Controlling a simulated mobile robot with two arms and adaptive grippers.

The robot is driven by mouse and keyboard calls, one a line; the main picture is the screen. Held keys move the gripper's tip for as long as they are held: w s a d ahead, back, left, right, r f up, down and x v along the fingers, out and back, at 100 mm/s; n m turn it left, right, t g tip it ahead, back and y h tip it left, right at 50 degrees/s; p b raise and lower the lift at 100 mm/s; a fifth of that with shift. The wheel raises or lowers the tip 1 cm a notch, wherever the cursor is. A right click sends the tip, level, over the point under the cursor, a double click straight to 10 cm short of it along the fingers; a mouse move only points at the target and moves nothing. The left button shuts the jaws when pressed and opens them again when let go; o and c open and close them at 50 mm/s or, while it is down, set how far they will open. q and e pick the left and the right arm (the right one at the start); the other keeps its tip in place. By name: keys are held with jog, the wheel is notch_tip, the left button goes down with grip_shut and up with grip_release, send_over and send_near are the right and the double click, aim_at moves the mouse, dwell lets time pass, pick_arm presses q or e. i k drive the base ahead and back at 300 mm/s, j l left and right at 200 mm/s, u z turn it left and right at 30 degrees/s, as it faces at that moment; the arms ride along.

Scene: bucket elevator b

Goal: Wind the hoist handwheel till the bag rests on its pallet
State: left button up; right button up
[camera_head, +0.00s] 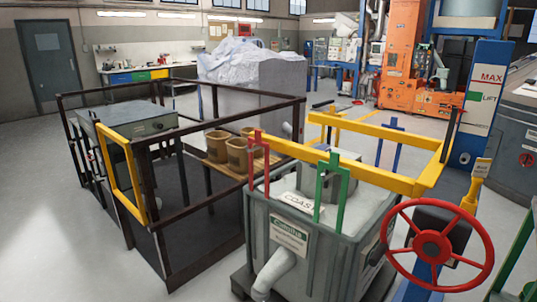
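The red handwheel (438,246) stands at the lower right, with a dark hub housing behind it. A large grey bag-like body (340,250) with a "Complia..." label hangs or stands in the lower middle. Red (258,160) and green (331,185) loops rise from it to a yellow lifting frame (355,168). A pale spout (275,271) comes out of its front. A dark pallet (240,281) shows partly beneath it; I cannot tell whether the bag touches it. Neither of my grippers shows.
A blue mast (484,105) marked "MAX LIFT" rises behind the handwheel. A dark railing (205,221) encloses a grey machine (135,127) at left, with a yellow gate (122,175). Brown pots (237,153) stand on a wooden surface. Open floor lies at far left.

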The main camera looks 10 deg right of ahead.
aim_at(433, 247)
jog(key=z, duration=1.55)
